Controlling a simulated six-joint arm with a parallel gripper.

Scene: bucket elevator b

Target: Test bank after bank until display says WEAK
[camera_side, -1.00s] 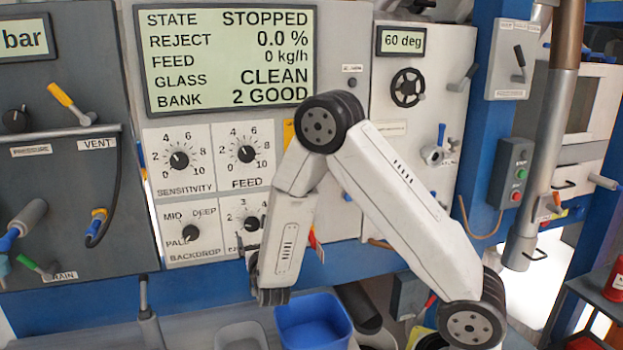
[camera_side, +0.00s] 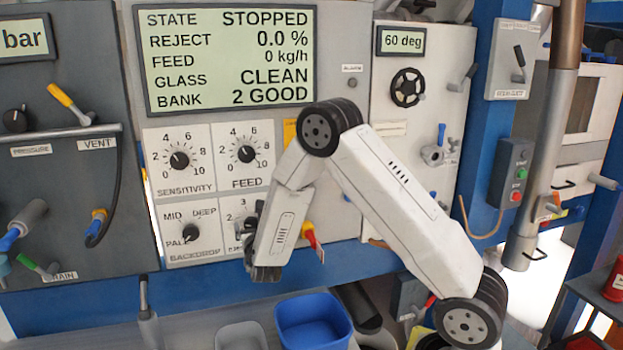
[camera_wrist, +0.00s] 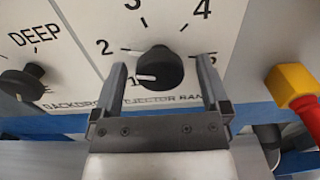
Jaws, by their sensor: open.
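The display (camera_side: 231,58) in the side view reads STATE STOPPED, REJECT 0.0 %, FEED 0 kg/h, GLASS CLEAN and BANK 2 GOOD. The black ejector bank knob (camera_wrist: 158,68) sits on a numbered dial in the wrist view. Its white mark points left, near the 1; the exact setting is hard to tell. My gripper (camera_wrist: 162,63) is open, with one finger to the left and one to the right of the knob, both apart from it. In the side view, my arm mostly hides this knob.
The backdrop knob (camera_wrist: 22,84) is left of my gripper. A yellow and red handle (camera_wrist: 295,95) juts out close on the right. Sensitivity (camera_side: 179,159) and feed (camera_side: 246,153) knobs are above. A blue bin (camera_side: 313,320) stands below the panel.

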